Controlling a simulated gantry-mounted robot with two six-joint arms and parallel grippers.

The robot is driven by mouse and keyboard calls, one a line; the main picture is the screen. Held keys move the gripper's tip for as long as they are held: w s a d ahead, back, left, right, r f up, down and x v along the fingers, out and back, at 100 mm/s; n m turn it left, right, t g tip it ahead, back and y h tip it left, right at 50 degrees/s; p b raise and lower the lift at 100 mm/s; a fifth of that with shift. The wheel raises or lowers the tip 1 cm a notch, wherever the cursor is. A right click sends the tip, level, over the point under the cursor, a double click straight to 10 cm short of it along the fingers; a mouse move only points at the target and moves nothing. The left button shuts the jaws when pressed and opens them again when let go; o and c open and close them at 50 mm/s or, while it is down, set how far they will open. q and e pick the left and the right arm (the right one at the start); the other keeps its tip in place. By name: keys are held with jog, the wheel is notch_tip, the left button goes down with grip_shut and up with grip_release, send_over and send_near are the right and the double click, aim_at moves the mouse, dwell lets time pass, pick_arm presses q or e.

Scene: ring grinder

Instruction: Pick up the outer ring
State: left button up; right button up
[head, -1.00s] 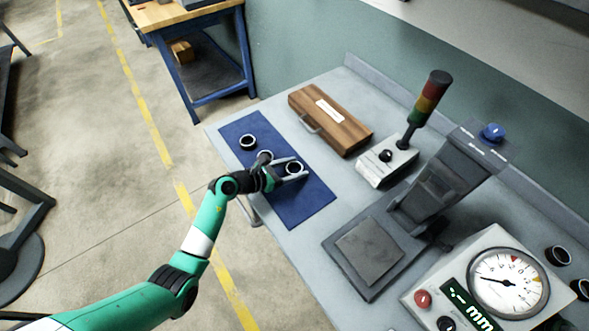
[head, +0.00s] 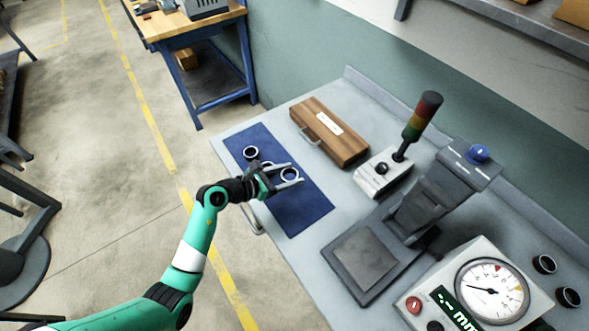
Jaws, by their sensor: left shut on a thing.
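Several dark rings with bright rims are at the blue mat (head: 302,217) on the grey bench. One ring (head: 250,152) lies near the mat's far left end. Another ring (head: 264,167) lies partly hidden behind my left gripper. My left gripper (head: 290,175) reaches over the mat from the left and is shut on a third ring, the outer ring (head: 289,175), between its fingers. I cannot tell whether this ring is clear of the mat. My right gripper is not in view.
A wooden case (head: 330,132) lies behind the mat. A signal-light box (head: 384,173), a grey press-like stand (head: 362,260) and a dial gauge unit (head: 492,290) stand to the right. Two more dark rings (head: 543,264) sit at the far right.

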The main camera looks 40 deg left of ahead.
pick_arm(q)
jog(key=s+d+r+p, duration=0.2)
jog(key=s+r, duration=0.4)
jog(key=s, duration=0.4)
jog(key=shift+s+d+p, duration=0.2)
jog(key=shift+d+p, duration=0.2)
jog(key=shift+p, duration=0.1)
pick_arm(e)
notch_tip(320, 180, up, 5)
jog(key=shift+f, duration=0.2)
